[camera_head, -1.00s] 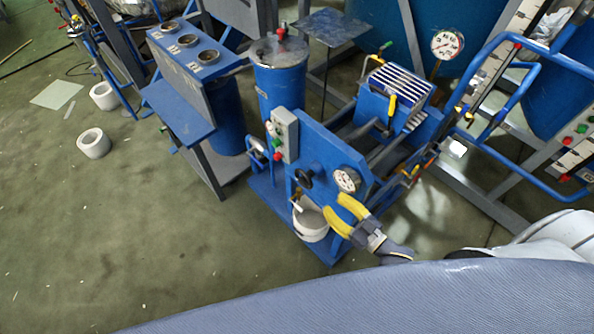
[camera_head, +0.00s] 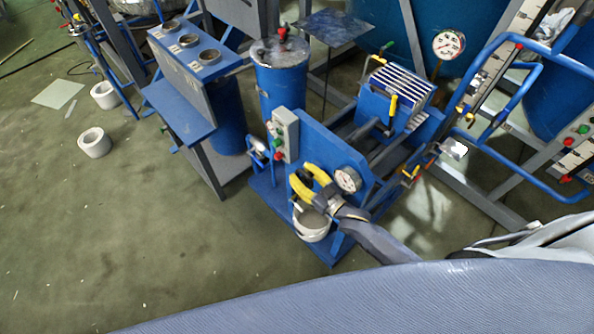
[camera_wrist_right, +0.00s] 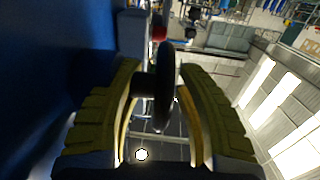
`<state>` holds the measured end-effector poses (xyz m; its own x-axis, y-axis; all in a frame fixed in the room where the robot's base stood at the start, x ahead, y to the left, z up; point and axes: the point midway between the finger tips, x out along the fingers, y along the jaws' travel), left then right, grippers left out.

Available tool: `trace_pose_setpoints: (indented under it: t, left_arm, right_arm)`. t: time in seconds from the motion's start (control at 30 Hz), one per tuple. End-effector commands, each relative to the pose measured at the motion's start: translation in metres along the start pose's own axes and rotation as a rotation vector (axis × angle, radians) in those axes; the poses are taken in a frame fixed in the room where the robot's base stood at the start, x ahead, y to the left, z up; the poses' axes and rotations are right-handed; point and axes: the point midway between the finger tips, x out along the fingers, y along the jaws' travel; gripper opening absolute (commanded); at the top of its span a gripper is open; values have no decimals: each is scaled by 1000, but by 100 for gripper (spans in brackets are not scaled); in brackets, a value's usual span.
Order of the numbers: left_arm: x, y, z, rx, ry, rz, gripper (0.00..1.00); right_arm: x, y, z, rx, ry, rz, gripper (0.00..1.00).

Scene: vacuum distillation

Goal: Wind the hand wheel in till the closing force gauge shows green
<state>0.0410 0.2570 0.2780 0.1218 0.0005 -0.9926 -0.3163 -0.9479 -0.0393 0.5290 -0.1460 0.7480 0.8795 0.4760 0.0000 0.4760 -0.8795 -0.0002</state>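The blue press (camera_head: 322,138) stands at the middle of the head view. Its round gauge (camera_head: 348,179) is on the front plate; the needle is too small to read. My right gripper (camera_head: 302,181) has yellow fingers and is at the plate, left of the gauge, where it hides the hand wheel in the head view. In the right wrist view the dark hand wheel (camera_wrist_right: 166,85) shows edge-on between the two fingers of my right gripper (camera_wrist_right: 165,92). Gaps show on both sides, so the gripper is open around it. My left gripper is not in view.
A white bucket (camera_head: 312,224) hangs or stands just below my right gripper. A grey switch box (camera_head: 285,134) is on the plate's left edge. A blue cylinder (camera_head: 280,80) stands behind. The green floor (camera_head: 110,230) at left is mostly clear.

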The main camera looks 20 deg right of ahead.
Motion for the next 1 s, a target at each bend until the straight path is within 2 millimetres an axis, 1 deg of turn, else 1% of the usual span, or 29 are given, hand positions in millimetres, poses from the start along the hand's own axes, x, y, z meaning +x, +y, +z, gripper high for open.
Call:
trace_pose_setpoints:
  t: [0.1, 0.23, 0.6, 0.63, 0.93, 0.97, 1.0]
  left_arm:
    - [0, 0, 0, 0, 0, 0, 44]
    - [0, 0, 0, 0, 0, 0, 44]
    - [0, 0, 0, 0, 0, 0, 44]
    - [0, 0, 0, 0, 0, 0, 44]
    - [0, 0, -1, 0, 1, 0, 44]
    - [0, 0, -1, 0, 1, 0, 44]
    - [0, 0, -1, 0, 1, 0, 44]
  right_arm:
    - [11, -1, 0, 1, 1, -1, 34]
    - [17, -1, 0, 0, -1, -1, 34]
    - [20, -1, 0, 0, 0, -1, 34]
    - [20, -1, 0, 0, 0, -1, 37]
    - [20, -1, 0, 0, 0, -1, 3]
    - [20, -1, 0, 0, 0, -1, 0]
    - [20, -1, 0, 0, 0, -1, 0]
